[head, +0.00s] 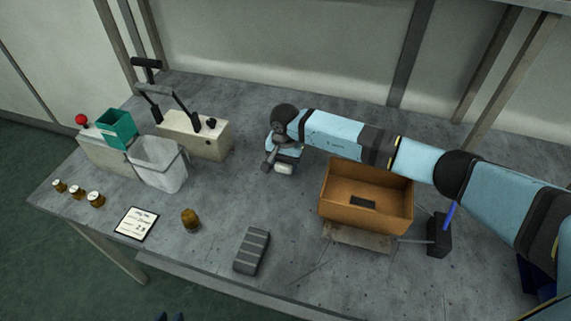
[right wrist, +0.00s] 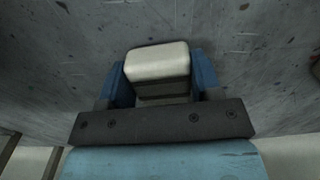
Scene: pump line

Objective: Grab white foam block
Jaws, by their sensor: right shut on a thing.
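The white foam block (head: 284,169) is on or just above the grey table near its middle, under the end of my right arm. In the right wrist view the block (right wrist: 158,60) sits between the two blue fingers of my right gripper (right wrist: 160,72), which is shut on it. Its pale face shows, and its near side is dark. I cannot tell whether it touches the table. My left gripper (head: 170,317) shows only as two dark blue fingertips at the bottom edge of the head view, apart, with nothing visible between them.
An orange-brown bin (head: 366,207) with a dark item inside stands right of the block. A pale bin (head: 158,163), a green bin (head: 117,129) and several small jars are left.

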